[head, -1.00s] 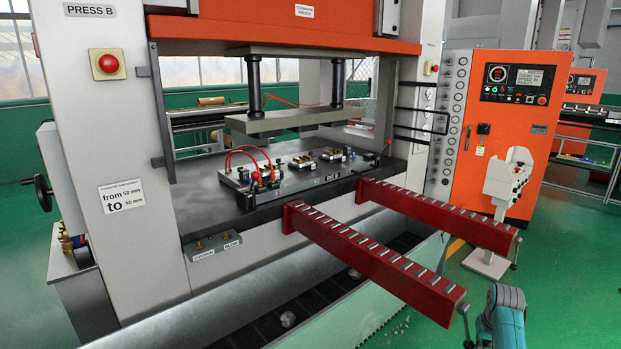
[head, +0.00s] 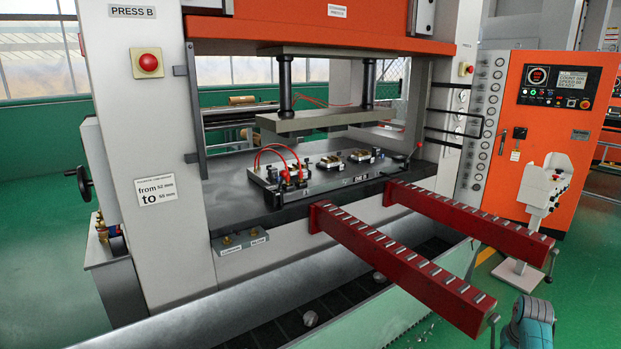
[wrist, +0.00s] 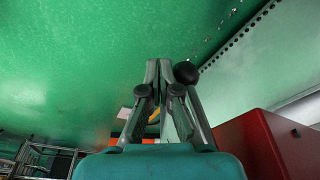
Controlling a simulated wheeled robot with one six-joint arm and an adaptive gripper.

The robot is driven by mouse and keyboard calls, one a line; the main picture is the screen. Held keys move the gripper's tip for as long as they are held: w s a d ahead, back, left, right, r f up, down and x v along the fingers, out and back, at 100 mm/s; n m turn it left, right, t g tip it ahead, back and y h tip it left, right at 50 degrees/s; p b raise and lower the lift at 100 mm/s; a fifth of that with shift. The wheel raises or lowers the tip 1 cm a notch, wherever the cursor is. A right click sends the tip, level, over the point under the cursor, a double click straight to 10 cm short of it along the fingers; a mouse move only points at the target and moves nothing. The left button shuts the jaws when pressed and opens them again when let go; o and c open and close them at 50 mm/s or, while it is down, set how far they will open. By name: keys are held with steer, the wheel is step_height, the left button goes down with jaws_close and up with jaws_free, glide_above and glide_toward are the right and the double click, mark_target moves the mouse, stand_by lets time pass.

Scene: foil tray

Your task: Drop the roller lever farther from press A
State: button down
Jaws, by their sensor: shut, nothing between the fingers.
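Two red roller arms stick out from the front of the press marked PRESS B: the near arm (head: 405,265) and the far arm (head: 470,215). A thin lever (head: 493,328) hangs at the near arm's outer end, and another lever (head: 552,264) at the far arm's end. My gripper (wrist: 158,66) is shut and empty in the wrist view. A dark round knob (wrist: 186,72) shows right beside its right finger; I cannot tell whether they touch. A red block (wrist: 262,145) is at lower right there. The head view does not show my gripper's fingers. No press A label is readable.
The press bed (head: 235,190) holds a die with red hoses. A pale trough (head: 375,320) runs along the floor below the arms. An orange control cabinet (head: 545,150) and a white pedestal (head: 545,195) stand at right. Green floor is open at far right.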

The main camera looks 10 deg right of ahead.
steer(key=shift+w+a, duration=0.3)
steer(key=shift+w, duration=0.45)
steer(key=s+d, duration=0.3)
steer(key=s, duration=0.4)
stand_by(0.4)
step_height(320, 180, up, 19)
stand_by(1.8)
steer(key=shift+a, duration=0.1)
